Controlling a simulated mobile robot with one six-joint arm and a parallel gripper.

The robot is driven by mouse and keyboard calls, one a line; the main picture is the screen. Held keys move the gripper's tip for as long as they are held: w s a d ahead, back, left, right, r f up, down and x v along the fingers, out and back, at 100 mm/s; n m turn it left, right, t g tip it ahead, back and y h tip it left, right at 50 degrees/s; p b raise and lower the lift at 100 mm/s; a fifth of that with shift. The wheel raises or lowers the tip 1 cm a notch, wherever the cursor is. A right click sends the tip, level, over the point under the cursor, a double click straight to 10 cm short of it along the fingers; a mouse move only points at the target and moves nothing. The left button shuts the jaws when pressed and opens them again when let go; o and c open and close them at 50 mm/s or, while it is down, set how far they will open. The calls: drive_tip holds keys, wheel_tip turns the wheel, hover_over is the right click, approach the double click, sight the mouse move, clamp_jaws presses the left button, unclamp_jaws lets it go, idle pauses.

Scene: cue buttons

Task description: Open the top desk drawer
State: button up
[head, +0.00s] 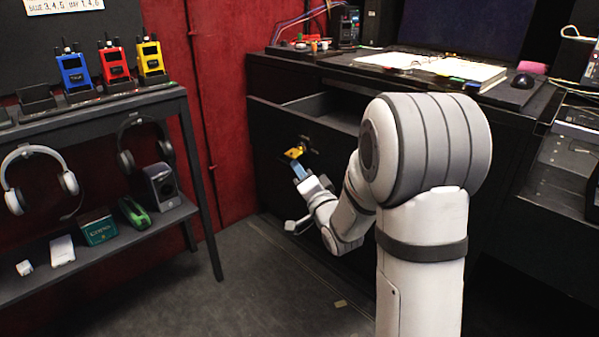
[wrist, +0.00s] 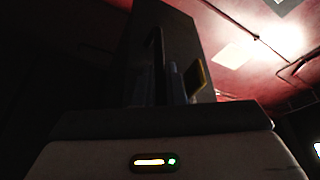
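The black desk (head: 470,125) stands at the centre right in the head view. Its top drawer (head: 325,108) is pulled out part way, and its dark inside shows above the front panel. My gripper (head: 297,160) is low in front of that panel, with blue and yellow parts at its tip. A small dark handle (head: 309,141) seems to be just beside the tip; contact cannot be made out. In the dark wrist view, my gripper (wrist: 185,82) shows a blue-grey finger and a yellow part close to a dark panel (wrist: 165,35). The finger gap is unclear.
A black shelf (head: 100,105) at the left holds blue, red and yellow radios, headsets and small boxes. An open binder (head: 435,68), a mouse (head: 523,81) and a screen are on the desk. The floor (head: 255,290) between shelf and desk is mostly clear.

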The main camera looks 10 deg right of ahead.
drive_tip(key=o, duration=0.4)
drive_tip(key=shift+o, duration=0.2)
drive_tip(key=shift+s, duration=0.1)
drive_tip(key=p+v, duration=0.1)
drive_tip(key=v, duration=0.6)
drive_tip(key=shift+s, duration=0.35)
drive_tip(key=shift+d+f, duration=0.1)
drive_tip(key=shift+d, duration=0.05)
